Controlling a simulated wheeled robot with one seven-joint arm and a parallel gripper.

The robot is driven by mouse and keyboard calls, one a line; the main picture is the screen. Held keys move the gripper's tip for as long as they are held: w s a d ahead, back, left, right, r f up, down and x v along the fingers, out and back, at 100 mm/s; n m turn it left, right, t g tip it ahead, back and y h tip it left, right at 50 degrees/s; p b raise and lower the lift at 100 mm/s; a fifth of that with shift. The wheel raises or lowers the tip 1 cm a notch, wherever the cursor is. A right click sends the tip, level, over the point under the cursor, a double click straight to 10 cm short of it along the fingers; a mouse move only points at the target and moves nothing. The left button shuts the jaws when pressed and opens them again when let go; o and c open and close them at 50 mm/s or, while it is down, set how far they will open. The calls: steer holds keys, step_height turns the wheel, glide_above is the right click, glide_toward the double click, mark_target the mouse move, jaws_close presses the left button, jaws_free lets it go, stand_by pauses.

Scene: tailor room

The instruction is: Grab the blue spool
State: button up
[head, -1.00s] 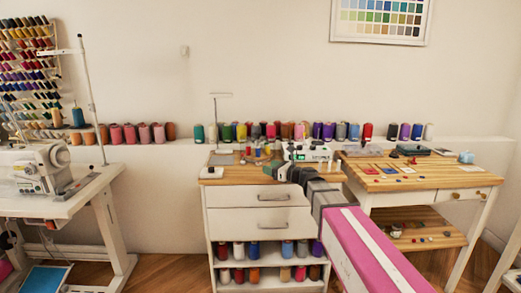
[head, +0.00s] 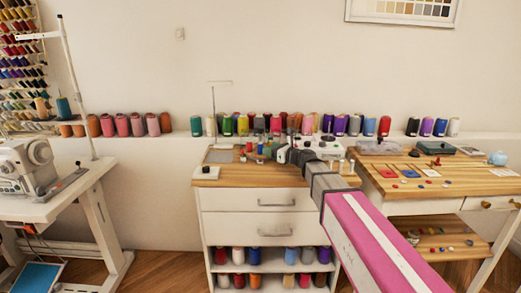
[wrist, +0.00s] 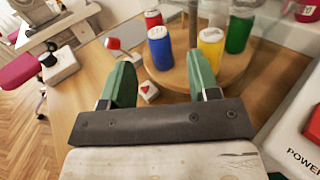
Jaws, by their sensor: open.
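The blue spool (wrist: 160,47) stands upright with a white top, just beyond my fingertips in the wrist view. It is very small beside the other spools in the head view. My gripper (wrist: 160,74) has two green fingers spread wide apart, with no spool between them. The blue spool lies ahead of the gap between the fingers, apart from both. In the head view my gripper (head: 284,155) is over the wooden top of the drawer cabinet (head: 230,176).
A red spool (wrist: 152,18) is behind the blue one. A yellow spool (wrist: 210,45) and a green spool (wrist: 238,32) stand to its right on the round wooden stand (wrist: 225,75). A white machine marked POWER (wrist: 300,135) is close on the right.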

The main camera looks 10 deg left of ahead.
mark_target(260, 148)
steer(key=shift+r+x, duration=0.15)
steer(key=shift+x, duration=1.4)
steer(key=shift+r+x, duration=0.15)
steer(key=shift+x, duration=1.45)
steer(key=shift+c, duration=0.4)
steer(key=c, duration=0.9)
